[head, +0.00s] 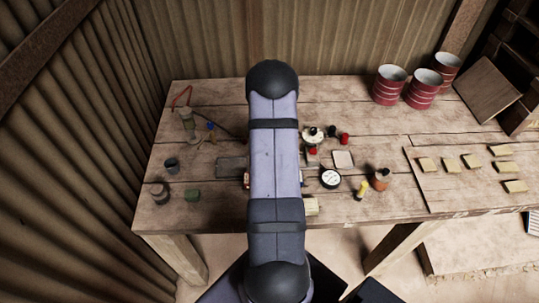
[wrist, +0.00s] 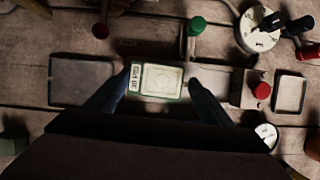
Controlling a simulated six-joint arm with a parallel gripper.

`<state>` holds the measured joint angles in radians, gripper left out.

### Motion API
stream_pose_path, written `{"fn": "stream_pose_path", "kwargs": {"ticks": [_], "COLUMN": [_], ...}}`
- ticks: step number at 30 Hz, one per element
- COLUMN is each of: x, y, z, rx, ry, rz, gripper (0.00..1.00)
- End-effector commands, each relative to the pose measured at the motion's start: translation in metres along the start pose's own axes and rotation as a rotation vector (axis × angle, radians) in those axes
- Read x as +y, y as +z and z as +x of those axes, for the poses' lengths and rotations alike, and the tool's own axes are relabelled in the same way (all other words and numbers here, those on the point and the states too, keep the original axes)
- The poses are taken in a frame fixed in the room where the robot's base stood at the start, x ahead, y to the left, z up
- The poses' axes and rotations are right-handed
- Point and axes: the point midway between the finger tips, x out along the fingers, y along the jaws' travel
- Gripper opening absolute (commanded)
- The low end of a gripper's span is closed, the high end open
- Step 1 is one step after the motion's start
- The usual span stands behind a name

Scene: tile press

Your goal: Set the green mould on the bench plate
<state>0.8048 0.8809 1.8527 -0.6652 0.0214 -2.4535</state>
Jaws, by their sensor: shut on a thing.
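In the wrist view my gripper (wrist: 158,85) is shut on the green mould (wrist: 166,78), a flat rectangular piece with a green rim, a pale face and a small marked panel at its left end. One blue finger is at each short end. A flat dark grey plate (wrist: 80,82), which looks like the bench plate, lies just left of the mould; in the head view the plate (head: 230,167) shows left of my arm. I cannot tell how high the mould is above the bench. My arm hides the gripper and mould in the head view.
Right of the mould stand a block with a red knob (wrist: 262,90), a pale tray (wrist: 289,94) and a round white dial (wrist: 259,29). A green-topped lever (wrist: 197,25) is behind. In the head view, red drums (head: 390,86) and several tan tiles (head: 471,161) are at right.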

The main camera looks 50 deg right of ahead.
Motion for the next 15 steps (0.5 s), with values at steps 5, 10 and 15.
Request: {"fn": "stream_pose_path", "kwargs": {"ticks": [5, 10, 15], "x": [0.0001, 0.0001, 0.0001], "y": [0.0001, -0.0008, -0.0017], "z": [0.0017, 0.0039, 0.0061], "rx": [-0.002, -0.002, -0.002], "ry": [0.000, 0.000, 0.000], "rz": [0.000, 0.001, 0.000], "gripper": [0.43, 0.43, 0.43]}}
